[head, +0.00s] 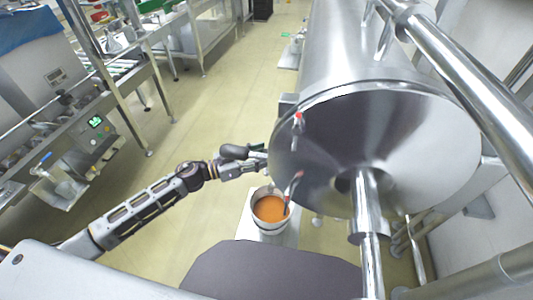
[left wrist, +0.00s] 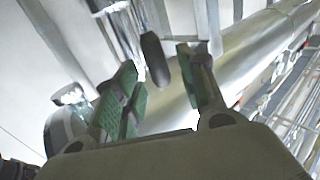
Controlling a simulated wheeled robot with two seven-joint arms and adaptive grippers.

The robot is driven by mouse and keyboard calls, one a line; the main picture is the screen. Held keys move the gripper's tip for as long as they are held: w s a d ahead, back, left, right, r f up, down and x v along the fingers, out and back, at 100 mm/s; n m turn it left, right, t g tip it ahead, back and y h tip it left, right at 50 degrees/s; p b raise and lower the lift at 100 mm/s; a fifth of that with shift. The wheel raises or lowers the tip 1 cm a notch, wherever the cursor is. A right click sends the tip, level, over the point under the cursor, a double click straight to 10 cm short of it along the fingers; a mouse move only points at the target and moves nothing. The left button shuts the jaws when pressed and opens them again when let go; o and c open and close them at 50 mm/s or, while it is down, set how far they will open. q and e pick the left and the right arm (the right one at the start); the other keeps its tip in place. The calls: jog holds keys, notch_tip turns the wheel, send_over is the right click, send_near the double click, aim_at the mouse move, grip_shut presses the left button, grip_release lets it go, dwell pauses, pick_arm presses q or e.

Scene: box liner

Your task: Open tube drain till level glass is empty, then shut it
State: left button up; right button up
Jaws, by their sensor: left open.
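A large steel tank (head: 400,150) fills the right of the head view, its round end facing me. A small fitting with a red top (head: 298,116) and a lower red-tipped fitting (head: 297,176) sit near its left edge; the level between them is too small to read. My left gripper (head: 262,158) is open beside the tank's left edge. In the left wrist view, a dark rounded handle (left wrist: 155,60) shows between its green-padded fingers (left wrist: 160,88), apparently untouched.
The bucket stands on a pale stand (head: 245,225). A thick steel pipe (head: 465,70) crosses the right side. A conveyor machine (head: 75,120) stands at the left. The yellowish floor (head: 205,110) between machine and tank is clear.

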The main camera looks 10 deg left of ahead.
pick_arm(q)
jog(key=shift+x, duration=1.2)
grip_shut()
